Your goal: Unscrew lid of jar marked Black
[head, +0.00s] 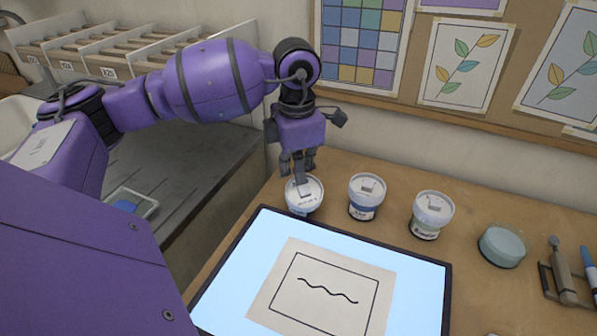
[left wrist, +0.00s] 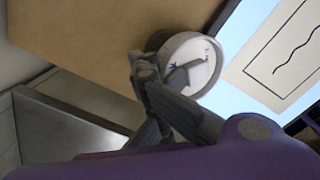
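Three jars with pale lids stand in a row on the wooden table: a left jar (head: 303,207), a middle jar (head: 364,211) with a blue band, and a right jar (head: 426,230) with a greenish band. Their label words are too small to read surely. My left gripper (head: 298,168) points down right over the left jar's lid, its fingers apart. In the left wrist view, the fingers (left wrist: 168,72) are at the pale round lid (left wrist: 208,52), one near its rim and one over its top. Whether they touch it is unclear. My right gripper is out of view.
A lit light panel (head: 418,275) with a paper drawing (head: 335,270) lies in front of the jars. A round pale-blue container (head: 502,246) and tools (head: 562,270) are at the right. A wall board with pictures (head: 460,65) rises behind.

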